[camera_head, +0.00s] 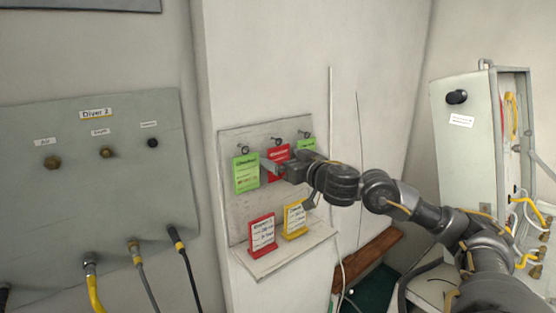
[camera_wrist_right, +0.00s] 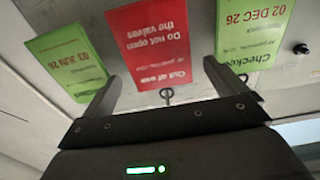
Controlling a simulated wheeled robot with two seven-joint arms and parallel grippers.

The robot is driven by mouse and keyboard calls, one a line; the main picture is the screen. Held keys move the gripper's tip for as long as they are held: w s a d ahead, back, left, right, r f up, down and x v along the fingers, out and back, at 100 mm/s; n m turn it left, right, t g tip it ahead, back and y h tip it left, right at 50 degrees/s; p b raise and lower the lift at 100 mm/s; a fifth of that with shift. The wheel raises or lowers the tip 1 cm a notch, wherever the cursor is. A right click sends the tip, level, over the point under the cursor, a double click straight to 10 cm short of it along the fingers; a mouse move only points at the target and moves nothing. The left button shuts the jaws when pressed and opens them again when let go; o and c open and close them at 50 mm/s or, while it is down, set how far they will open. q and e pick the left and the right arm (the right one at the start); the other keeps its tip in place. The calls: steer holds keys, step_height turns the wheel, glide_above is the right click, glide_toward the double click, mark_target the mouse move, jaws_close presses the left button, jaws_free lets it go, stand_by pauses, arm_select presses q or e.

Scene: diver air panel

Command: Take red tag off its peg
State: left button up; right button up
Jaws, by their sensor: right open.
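The red tag (camera_head: 278,152) hangs on the middle peg of the grey board, partly hidden in the head view by my right gripper (camera_head: 272,168). The right wrist view shows the red tag (camera_wrist_right: 150,45) upside down, with white writing and a peg (camera_wrist_right: 166,95) at its edge. My right gripper (camera_wrist_right: 162,82) is open and empty, its two fingers pointing at the board, one toward each side of the red tag. I cannot tell whether the fingers touch it or reach past its face. My left gripper is not in view.
A green tag (camera_head: 245,174) hangs close on the left and another green tag (camera_head: 306,145) on the right. Below, a red card (camera_head: 262,236) and a yellow card (camera_head: 295,219) stand on a small ledge (camera_head: 285,258). A hose panel (camera_head: 60,200) is at the left.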

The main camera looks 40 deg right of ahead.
steer(key=shift+w, duration=0.7)
steer(key=shift+c, duration=0.5)
steer(key=c, duration=1)
steer(key=shift+o, duration=0.2)
steer(key=shift+r, duration=0.15)
